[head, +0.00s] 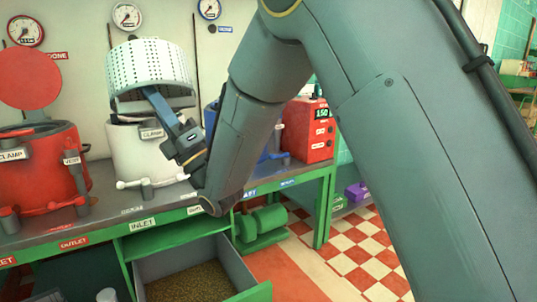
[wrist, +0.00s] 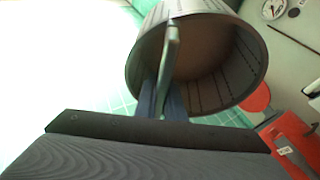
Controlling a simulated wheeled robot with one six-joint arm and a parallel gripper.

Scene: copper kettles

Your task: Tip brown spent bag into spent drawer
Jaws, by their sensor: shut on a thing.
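I see no plain brown bag. A pale perforated basket (head: 150,65) is held above the white kettle (head: 145,155). In the wrist view the basket (wrist: 250,75) shows its round opening and a brown inside; whether that is contents or the inner wall, I cannot tell. My gripper (head: 157,100) is shut on the basket at its near, lower side, and the bar it grips crosses the opening in the wrist view. The open drawer (head: 246,268) under the bench, lower right of the basket, holds brownish-green grains. I cannot read a label on it.
A red kettle (head: 45,175) with its round lid (head: 30,78) raised stands at left. A blue kettle, mostly behind my arm, and a red box (head: 308,130) with a display stand at right. A green machine (head: 262,225) sits below the bench. Gauges hang on the wall.

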